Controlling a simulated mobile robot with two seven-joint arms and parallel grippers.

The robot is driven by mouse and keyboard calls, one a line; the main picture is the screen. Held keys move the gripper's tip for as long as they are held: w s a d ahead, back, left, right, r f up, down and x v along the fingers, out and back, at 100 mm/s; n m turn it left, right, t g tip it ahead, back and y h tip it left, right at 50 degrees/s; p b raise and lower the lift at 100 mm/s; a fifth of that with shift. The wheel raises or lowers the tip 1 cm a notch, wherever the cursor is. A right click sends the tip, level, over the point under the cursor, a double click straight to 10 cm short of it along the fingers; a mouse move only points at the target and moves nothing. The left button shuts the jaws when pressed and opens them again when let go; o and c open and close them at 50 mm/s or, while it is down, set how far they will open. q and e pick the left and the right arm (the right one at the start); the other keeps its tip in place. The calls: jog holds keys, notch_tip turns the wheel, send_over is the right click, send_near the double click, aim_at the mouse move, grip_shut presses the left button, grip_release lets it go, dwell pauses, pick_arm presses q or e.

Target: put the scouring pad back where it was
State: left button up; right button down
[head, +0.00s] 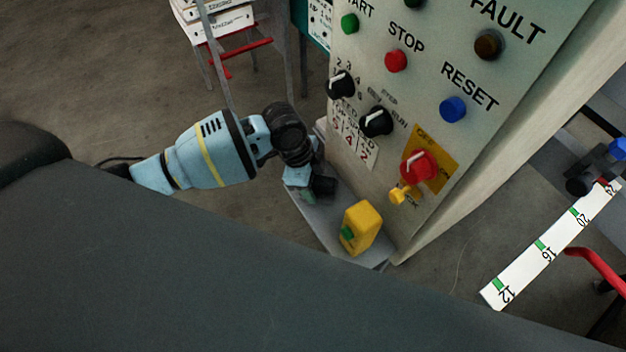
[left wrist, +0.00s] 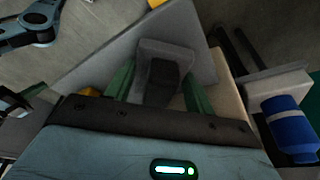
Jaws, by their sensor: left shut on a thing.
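My left gripper (head: 308,186) is at the grey shelf (head: 325,222) below the control panel. In the left wrist view its green fingers (left wrist: 160,88) are shut on a dark grey block, which I take as the scouring pad (left wrist: 172,52). The pad also shows in the head view as a small dark shape (head: 323,187) at the fingertips, over the shelf. I cannot tell whether it touches the shelf. The fingers and gripper body hide part of it. My right gripper is not in view.
A yellow box with a green patch (head: 362,226) stands on the shelf's near end. The control panel (head: 440,60), with knobs and buttons, rises right beside the shelf. A blue cylinder (left wrist: 288,125) is at the right in the left wrist view. A numbered white strip (head: 550,245) is far right.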

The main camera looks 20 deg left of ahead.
pick_arm(q)
jog(key=shift+f, duration=0.1)
jog(key=o, duration=1.3)
jog(key=shift+r, duration=0.2)
jog(key=p+v, duration=0.1)
jog(key=v, duration=1.1)
jog(key=shift+f, duration=0.1)
